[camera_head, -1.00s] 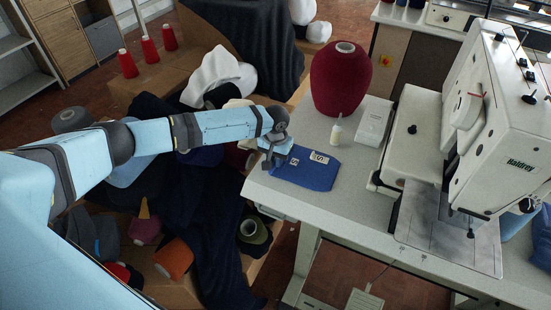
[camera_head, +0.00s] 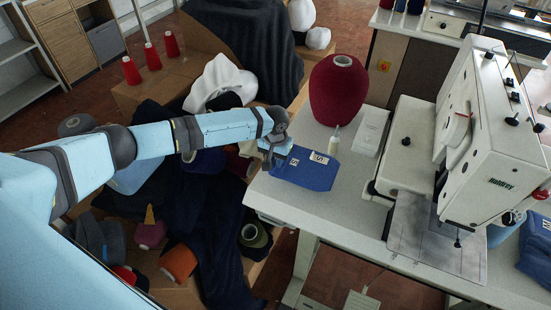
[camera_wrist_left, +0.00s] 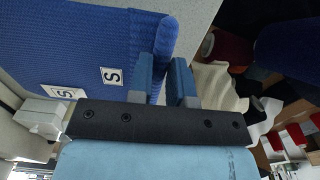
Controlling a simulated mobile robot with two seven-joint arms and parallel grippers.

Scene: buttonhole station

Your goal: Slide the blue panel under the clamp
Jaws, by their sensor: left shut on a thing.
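The blue panel (camera_head: 306,173) lies at the left end of the sewing table, with two white "S" labels on it. It fills the upper left of the left wrist view (camera_wrist_left: 60,45). My left gripper (camera_head: 276,150) is at its left edge; in the wrist view its two blue fingers (camera_wrist_left: 168,80) stand either side of the panel's rounded edge, shut on it. The clamp area of the buttonhole machine (camera_head: 457,238) is at the right, above a grey metal plate (camera_head: 420,240), well apart from the panel. The clamp is small and partly hidden by the machine head. My right gripper is out of view.
A small white bottle (camera_head: 334,141) stands close behind the panel. A large dark red yarn cone (camera_head: 338,92) and a white box (camera_head: 370,131) are behind it. The machine's white housing (camera_head: 404,146) rises to the right. Bare tabletop (camera_head: 345,205) lies between panel and plate.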

